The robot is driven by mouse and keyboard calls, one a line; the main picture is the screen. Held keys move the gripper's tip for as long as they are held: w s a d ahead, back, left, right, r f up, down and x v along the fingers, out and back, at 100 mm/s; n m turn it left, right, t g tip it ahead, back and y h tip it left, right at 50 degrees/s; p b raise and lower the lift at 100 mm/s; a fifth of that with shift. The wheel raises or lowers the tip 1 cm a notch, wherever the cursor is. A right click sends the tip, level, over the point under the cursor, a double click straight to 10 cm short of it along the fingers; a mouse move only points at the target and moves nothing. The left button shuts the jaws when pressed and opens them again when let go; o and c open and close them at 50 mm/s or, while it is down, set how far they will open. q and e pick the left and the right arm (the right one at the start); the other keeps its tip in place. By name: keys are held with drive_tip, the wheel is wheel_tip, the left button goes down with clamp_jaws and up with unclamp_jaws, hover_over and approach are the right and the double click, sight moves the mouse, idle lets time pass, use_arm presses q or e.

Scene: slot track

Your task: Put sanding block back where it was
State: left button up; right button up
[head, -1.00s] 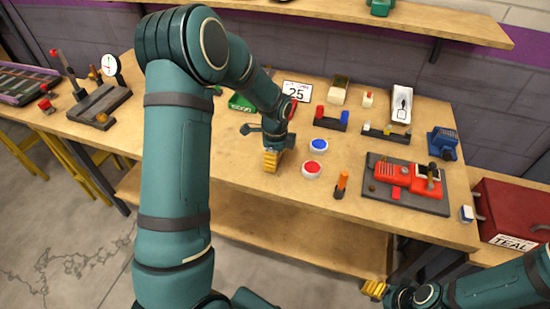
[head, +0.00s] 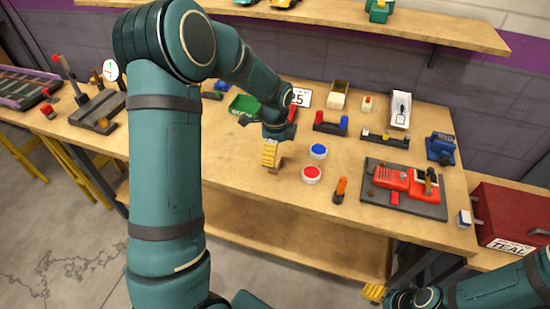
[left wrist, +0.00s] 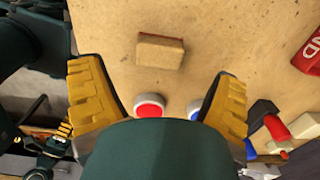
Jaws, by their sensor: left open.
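The sanding block, a tan block with a darker brown layer (left wrist: 160,52), lies on the bench top in the left wrist view. It lies ahead of my left gripper (left wrist: 158,76), whose yellow fingers are spread wide with nothing between them. In the head view my left gripper (head: 269,162) points down over the bench, and part of the block (head: 275,169) shows at its fingertips. Contact cannot be told there. My right gripper (head: 373,291) is at the lower edge, beyond the bench front; its finger opening is unclear.
A red button (head: 312,173) and a blue button (head: 318,151) stand right of my left gripper. The bench front left of the gripper is clear.

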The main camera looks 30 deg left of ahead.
use_arm(q)
wheel_tip(320, 180, up, 7)
drive_tip(key=p, duration=0.1)
use_arm(e)
drive_tip(key=shift+s+r, duration=0.15)
drive_tip(key=shift+r, duration=0.6)
use_arm(q)
drive_tip(key=shift+f, duration=0.15)
